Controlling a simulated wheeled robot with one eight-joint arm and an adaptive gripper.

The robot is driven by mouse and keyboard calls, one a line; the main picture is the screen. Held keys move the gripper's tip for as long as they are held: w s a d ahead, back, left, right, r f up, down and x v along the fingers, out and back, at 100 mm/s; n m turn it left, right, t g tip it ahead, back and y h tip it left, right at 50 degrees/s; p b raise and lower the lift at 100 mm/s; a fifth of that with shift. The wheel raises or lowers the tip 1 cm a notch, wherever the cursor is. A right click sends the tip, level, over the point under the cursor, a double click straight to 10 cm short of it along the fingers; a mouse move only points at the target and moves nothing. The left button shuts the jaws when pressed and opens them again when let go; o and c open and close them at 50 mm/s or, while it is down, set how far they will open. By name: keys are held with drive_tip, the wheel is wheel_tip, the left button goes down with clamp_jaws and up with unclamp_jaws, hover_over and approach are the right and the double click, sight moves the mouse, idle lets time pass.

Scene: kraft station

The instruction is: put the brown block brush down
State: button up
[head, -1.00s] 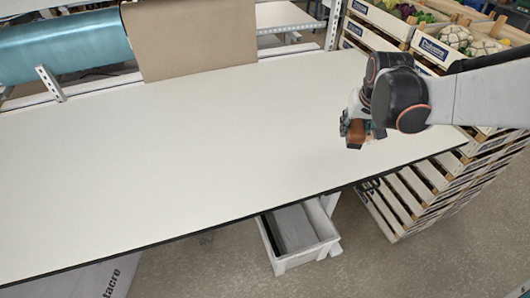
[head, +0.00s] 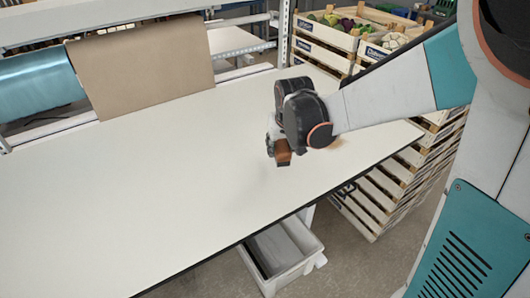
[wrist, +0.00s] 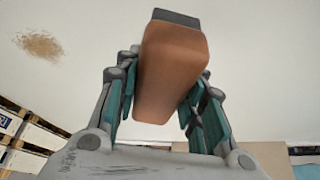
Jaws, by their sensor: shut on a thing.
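The brown block brush (wrist: 170,72) is between the two fingers of my gripper (wrist: 160,100) in the wrist view, with a dark grey part at its far end. In the head view my gripper (head: 277,146) is shut on the brush (head: 283,157) over the right part of the white table (head: 170,180). The brush's underside is hard to see, and I cannot tell whether it touches the table top.
A brownish smudge (wrist: 40,45) marks the table in the wrist view. Stacked wooden crates (head: 385,190) with vegetables stand beyond the right edge. Brown paper (head: 140,65) and a teal roll (head: 35,85) are at the back. The table's left and middle are clear. A white bin (head: 283,257) sits below.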

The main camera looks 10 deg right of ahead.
sight(278, 172)
wheel_tip(278, 172, down, 9)
drive_tip(key=shift+f+b, duration=0.1)
drive_tip(key=shift+b, duration=1.05)
drive_tip(key=shift+s+f, duration=0.1)
drive_tip(key=o, duration=0.6)
drive_tip(key=shift+s+b, duration=0.1)
drive_tip(key=shift+b, duration=0.2)
drive_tip(key=o, duration=0.4)
drive_tip(key=shift+f, duration=0.1)
